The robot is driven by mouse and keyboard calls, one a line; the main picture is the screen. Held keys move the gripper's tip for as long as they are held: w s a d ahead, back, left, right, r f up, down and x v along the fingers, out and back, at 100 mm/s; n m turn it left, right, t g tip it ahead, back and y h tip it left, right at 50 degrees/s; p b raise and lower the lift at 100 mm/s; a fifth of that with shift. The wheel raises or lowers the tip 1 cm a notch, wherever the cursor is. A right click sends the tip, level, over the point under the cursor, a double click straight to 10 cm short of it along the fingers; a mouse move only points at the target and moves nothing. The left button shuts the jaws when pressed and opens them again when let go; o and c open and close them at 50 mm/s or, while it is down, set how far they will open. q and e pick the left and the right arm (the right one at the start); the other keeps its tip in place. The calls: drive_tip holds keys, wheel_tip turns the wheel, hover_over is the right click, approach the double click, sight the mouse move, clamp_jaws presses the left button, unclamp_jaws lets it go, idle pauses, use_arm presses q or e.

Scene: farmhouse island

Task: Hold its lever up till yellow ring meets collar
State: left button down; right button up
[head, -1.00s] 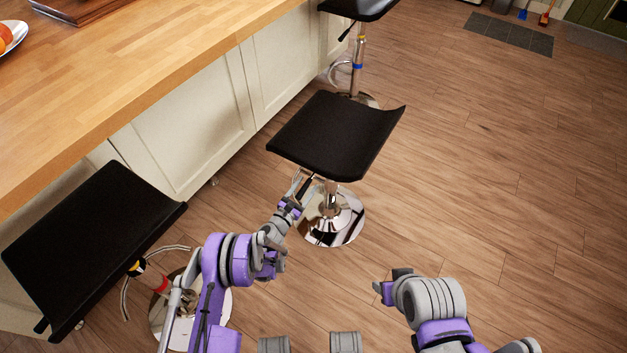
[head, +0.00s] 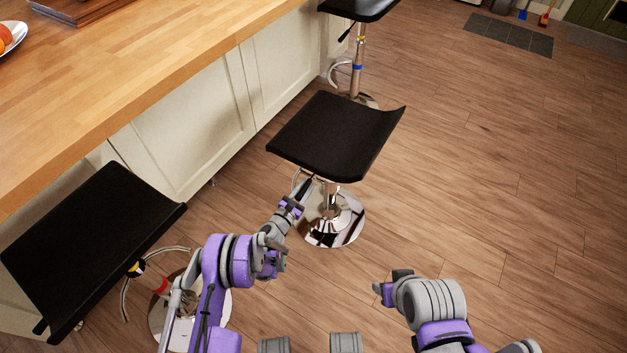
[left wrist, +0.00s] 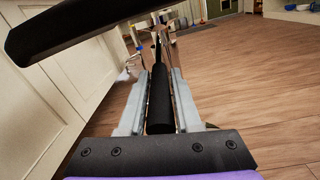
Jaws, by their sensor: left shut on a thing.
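The middle bar stool has a black seat (head: 335,135), a chrome column (head: 331,190) and a round chrome base (head: 345,228). My left gripper (head: 301,193) is under the seat's near left edge. In the left wrist view its two grey fingers (left wrist: 158,100) are shut on the stool's black lever (left wrist: 160,105), which lies lengthwise between them. The seat hides the upper column and collar in the head view. A small yellow band (left wrist: 163,19) shows near the top of the wrist view; I cannot tell which stool it is on. My right gripper (head: 391,286) is away from the stool, over the floor.
A stool with red and yellow marks (head: 95,240) stands at the left. Another with a blue ring (head: 357,67) stands behind the middle one. The wooden-topped island (head: 150,65) runs along the left. The floor (head: 480,190) to the right is clear.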

sight(308, 168)
use_arm(q)
drive_tip(key=shift+r+p, duration=1.8)
drive_tip(key=shift+r, duration=3.4)
drive_tip(key=shift+f, duration=0.15)
drive_tip(key=shift+f+b, duration=0.6)
drive_tip(key=shift+b, duration=0.05)
drive_tip(key=c, duration=0.6)
unclamp_jaws()
drive_tip(key=v, duration=1)
drive_tip(key=shift+s+a, duration=0.2)
drive_tip(key=shift+s, duration=0.15)
